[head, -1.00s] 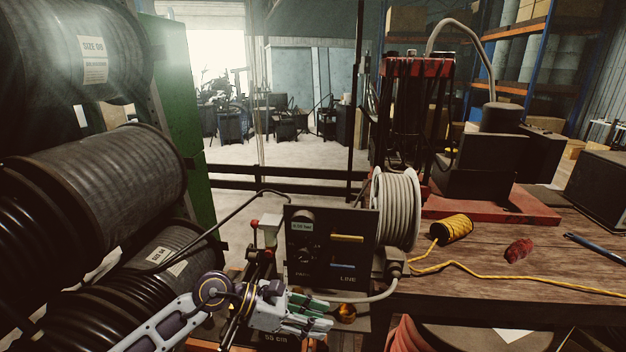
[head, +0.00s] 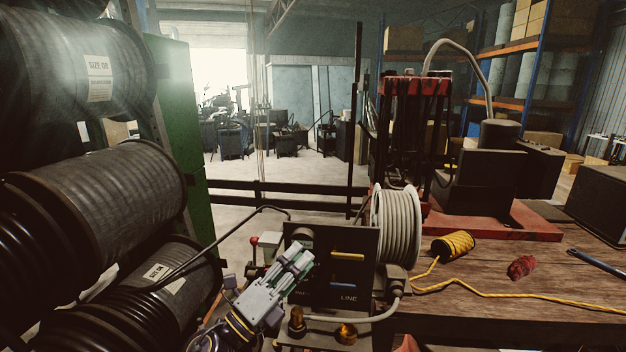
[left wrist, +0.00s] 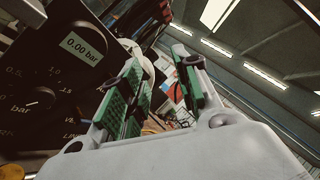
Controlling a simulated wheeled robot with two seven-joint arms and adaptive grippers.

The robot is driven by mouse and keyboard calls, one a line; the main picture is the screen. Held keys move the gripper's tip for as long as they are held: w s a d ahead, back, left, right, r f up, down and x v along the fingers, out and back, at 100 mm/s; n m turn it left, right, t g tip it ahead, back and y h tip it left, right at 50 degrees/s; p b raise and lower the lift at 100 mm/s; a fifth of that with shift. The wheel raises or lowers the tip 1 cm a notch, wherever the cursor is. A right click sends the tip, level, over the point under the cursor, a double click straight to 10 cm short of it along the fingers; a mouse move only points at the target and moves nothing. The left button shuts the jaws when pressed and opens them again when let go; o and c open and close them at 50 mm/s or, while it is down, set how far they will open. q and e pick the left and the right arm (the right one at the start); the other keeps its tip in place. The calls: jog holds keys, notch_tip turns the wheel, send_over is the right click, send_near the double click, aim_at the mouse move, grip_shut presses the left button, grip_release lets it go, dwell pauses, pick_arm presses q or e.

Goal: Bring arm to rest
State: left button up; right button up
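My left gripper (head: 298,258) is in front of the black control panel (head: 345,262), covering its left part in the head view. Its fingers with green pads point up and to the right. In the left wrist view the two fingers (left wrist: 160,95) stand apart with nothing between them. That view also shows the panel (left wrist: 35,95) close on the left, with a dial and a display reading 0.00 bar. My right gripper is not in view.
Large hose reels (head: 105,195) fill the left side. A white hose spool (head: 397,228) stands right of the panel. The wooden bench (head: 470,310) holds a yellow rope spool (head: 453,245), a red bundle (head: 522,267) and the red-based machine (head: 490,222). Brass fittings (head: 346,333) sit below the panel.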

pick_arm(q)
jog(key=w+a+f+n+t+y, duration=0.35)
jog(key=a+f+n+y, duration=0.25)
jog(key=a+n+y, duration=0.7)
jog(key=s+a+f+n+g+y, duration=0.3)
jog(key=a+f+n+g+y, duration=0.1)
jog(key=f+n, duration=0.55)
jog(key=s+a+f+n+g+h, duration=0.15)
jog(key=s+f+n+g, duration=0.55)
jog(key=s+f+g, duration=0.9)
jog(key=s+a+f+t, duration=0.1)
jog(key=s+f, duration=0.2)
jog(key=f, duration=1.4)
jog(key=s+f+t, duration=0.2)
jog(key=s+f, duration=0.2)
jog(key=f, duration=1.4)
jog(key=s+a+f, duration=0.3)
jog(key=s+f, duration=0.7)
jog(key=s, duration=0.1)
jog(key=s+a+f+g, duration=0.1)
jog(key=s+a+f, duration=0.2)
jog(key=s+f, duration=0.7)
jog(key=shift+s+y, duration=0.35)
jog(key=shift+y, duration=0.1)
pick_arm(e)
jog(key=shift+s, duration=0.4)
